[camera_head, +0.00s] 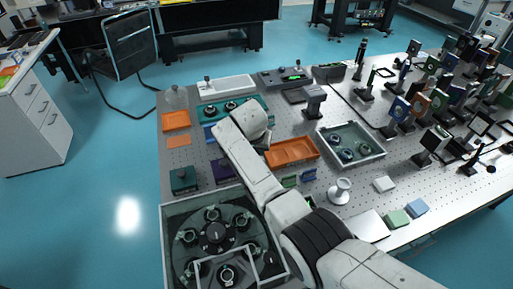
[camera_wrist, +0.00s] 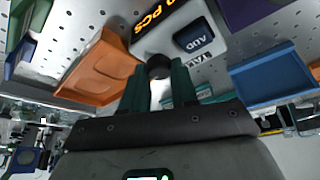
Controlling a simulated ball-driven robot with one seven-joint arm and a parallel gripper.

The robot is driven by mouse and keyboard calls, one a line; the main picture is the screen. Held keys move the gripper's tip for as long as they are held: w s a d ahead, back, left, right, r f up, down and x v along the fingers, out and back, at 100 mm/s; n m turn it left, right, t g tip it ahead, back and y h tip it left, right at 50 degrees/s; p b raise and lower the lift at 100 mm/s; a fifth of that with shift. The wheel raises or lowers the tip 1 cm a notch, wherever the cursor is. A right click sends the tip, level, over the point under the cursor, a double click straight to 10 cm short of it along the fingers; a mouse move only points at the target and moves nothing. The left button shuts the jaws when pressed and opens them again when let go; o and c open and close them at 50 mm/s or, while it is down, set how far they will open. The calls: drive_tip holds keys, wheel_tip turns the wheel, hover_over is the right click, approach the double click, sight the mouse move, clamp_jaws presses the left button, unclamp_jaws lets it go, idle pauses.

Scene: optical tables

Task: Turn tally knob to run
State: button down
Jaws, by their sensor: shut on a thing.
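The tally box (camera_wrist: 215,42) shows in the wrist view as a pale housing with a lit orange "PCS" display (camera_wrist: 160,14), a dark "ADV" button (camera_wrist: 193,38) and a partly hidden "TALLY" label. A round black knob (camera_wrist: 159,66) sits on its near face. My gripper (camera_wrist: 160,74) has its two dark green fingers on either side of the knob, shut on it. Any knob marking or pointer is hidden, so I cannot tell its setting. In the head view my arm hides the gripper and I cannot make out the tally box.
In the wrist view an orange tray (camera_wrist: 98,72) lies left of the fingers and a blue tray (camera_wrist: 273,77) lies right. In the head view, a grey tray of parts (camera_head: 374,157) and a white stand (camera_head: 340,191) stand right of my arm. A round carousel (camera_head: 215,234) is near left.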

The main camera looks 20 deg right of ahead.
drive_tip(key=n+y+p, duration=0.1)
drive_tip(key=n, duration=0.2)
drive_tip(key=shift+d+r+n+t, duration=0.1)
drive_tip(key=shift+n+t, duration=0.3)
drive_tip(key=n+y, duration=0.2)
drive_tip(key=n, duration=0.2)
drive_tip(key=shift+d+n+p, duration=0.1)
drive_tip(key=shift+n+p, duration=0.2)
drive_tip(key=n+y+b, duration=0.1)
drive_tip(key=n, duration=0.1)
drive_tip(key=n+b, duration=0.1)
drive_tip(key=n, duration=0.1)
drive_tip(key=shift+d+f+g+y, duration=0.1)
drive_tip(key=shift+f+g+y, duration=0.1)
drive_tip(key=shift+g+y, duration=0.2)
drive_tip(key=shift+w+r+n+g+y+b, duration=0.1)
drive_tip(key=shift+n+g+y+b, duration=0.2)
drive_tip(key=shift+n+b, duration=0.75)
drive_tip(key=shift+n+g+y+b, duration=0.3)
drive_tip(key=shift+n+b, duration=0.45)
drive_tip(key=shift+n, duration=0.6)
drive_tip(key=c, duration=1.1)
unclamp_jaws()
drive_tip(key=shift+c, duration=0.2)
drive_tip(key=shift+r, duration=0.1)
drive_tip(key=v, duration=1)
drive_tip(key=shift+r, duration=0.35)
